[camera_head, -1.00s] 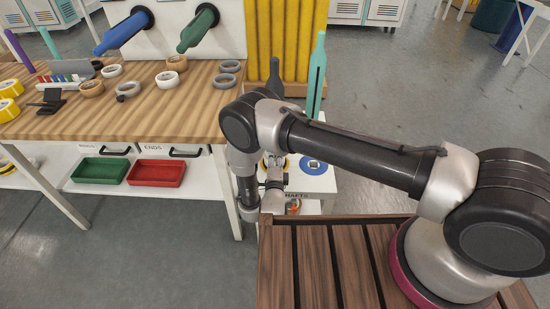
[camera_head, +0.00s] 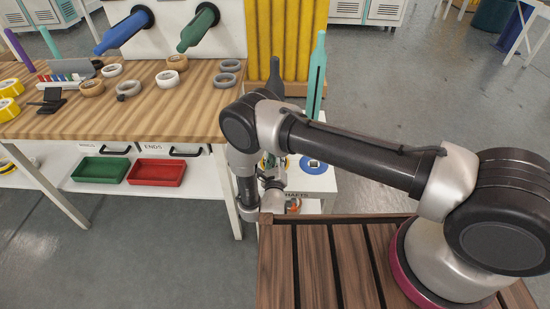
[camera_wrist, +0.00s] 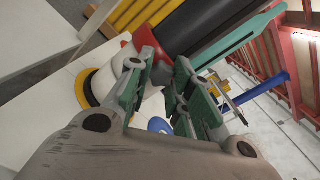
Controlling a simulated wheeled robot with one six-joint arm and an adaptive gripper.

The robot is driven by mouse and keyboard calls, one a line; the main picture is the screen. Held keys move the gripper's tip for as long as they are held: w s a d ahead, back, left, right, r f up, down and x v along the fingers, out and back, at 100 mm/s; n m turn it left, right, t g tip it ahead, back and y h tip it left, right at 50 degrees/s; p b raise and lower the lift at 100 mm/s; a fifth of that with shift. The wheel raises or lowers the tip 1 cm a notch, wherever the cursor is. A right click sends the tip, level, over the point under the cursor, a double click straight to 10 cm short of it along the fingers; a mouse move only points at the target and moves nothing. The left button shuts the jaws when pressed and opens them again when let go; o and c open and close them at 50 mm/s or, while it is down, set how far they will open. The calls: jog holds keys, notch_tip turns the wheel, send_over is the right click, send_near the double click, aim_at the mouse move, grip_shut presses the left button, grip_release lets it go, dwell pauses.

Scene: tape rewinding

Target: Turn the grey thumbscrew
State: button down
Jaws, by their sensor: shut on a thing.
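My gripper (camera_wrist: 166,68) has its two green-grey fingers close around something small at the base of the dark grey shaft (camera_wrist: 200,22) in the wrist view. I take this to be the grey thumbscrew, which is mostly hidden between the fingers. A red part (camera_wrist: 146,40) shows beside the left finger. In the head view the dark grey shaft (camera_head: 274,76) stands upright behind my arm, and my gripper (camera_head: 273,180) is partly hidden low in front of the small white stand (camera_head: 318,186).
A teal shaft (camera_head: 317,80) stands just right of the grey one; it also shows in the wrist view (camera_wrist: 240,40). A blue-centred disc (camera_head: 313,165) lies on the stand. The wooden bench (camera_head: 190,117) with several tape rolls is to the left.

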jog(key=shift+f+m, duration=0.1)
jog(key=shift+m, duration=1.8)
jog(key=c, duration=1.3)
grip_release()
jog(key=shift+o, duration=0.2)
jog(key=s, duration=0.7)
jog(key=shift+s, duration=0.3)
jog(key=shift+a, duration=0.1)
